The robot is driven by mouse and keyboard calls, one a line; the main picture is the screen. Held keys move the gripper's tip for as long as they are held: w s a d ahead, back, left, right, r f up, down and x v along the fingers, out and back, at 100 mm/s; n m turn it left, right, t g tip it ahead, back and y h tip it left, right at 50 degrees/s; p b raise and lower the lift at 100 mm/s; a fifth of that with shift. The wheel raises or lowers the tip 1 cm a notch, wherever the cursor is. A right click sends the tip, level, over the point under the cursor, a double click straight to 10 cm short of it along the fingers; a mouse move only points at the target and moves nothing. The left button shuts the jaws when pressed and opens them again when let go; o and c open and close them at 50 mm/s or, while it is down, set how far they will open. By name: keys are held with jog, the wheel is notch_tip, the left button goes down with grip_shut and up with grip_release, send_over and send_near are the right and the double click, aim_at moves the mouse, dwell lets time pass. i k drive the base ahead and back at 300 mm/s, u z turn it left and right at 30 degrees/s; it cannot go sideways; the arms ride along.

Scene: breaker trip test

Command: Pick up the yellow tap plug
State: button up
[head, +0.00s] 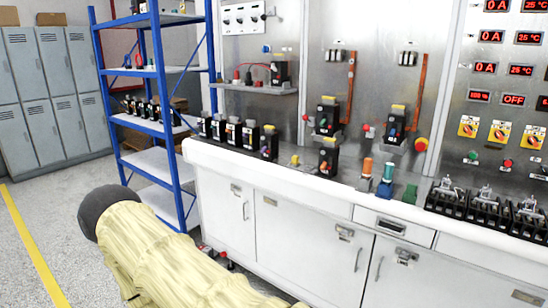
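My arm, in a pale yellow sleeve with a dark rounded end, fills the lower left, apart from the bench. My gripper is not in view.
Several black breakers (232,132) line the bench's left. A blue shelf rack (165,130) stands left of the bench. Floor at left is clear.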

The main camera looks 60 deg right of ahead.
aim_at(296, 159)
jog(key=z, duration=0.15)
jog(key=i, duration=1.6)
jog(key=z, duration=1.1)
jog(key=i, duration=0.85)
jog(key=z, duration=1)
